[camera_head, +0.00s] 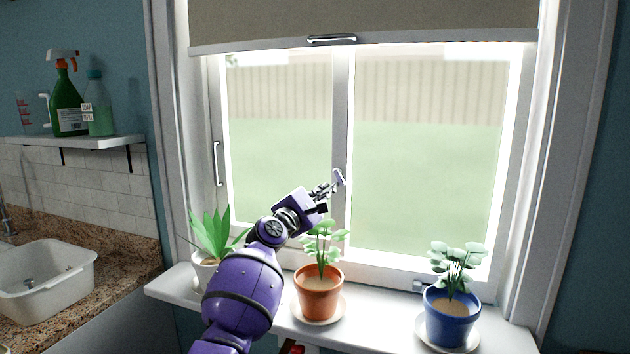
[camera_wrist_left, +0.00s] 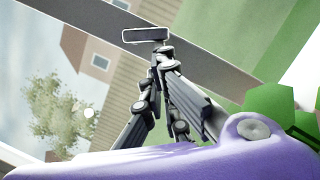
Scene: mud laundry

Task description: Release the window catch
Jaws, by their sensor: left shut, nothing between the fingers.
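The window has two white-framed panes with a middle post (camera_head: 341,120). A slim metal handle (camera_head: 217,163) stands upright on the left side of the frame. A small metal fitting (camera_head: 417,285) sits low on the frame at the right; I cannot tell for certain which of these is the catch. My left gripper (camera_head: 336,180) is shut and empty, in front of the middle post, right of the upright handle and apart from it. In the left wrist view its fingertips (camera_wrist_left: 150,38) meet before the glass and a dark frame bar. My right gripper is not in view.
The sill (camera_head: 385,325) bears a white-potted plant (camera_head: 215,238), a terracotta pot (camera_head: 318,292) below my left gripper, and a blue pot (camera_head: 450,318). A blind (camera_head: 400,20) hangs above. A shelf with bottles (camera_head: 75,141) and a sink (camera_head: 45,285) are left.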

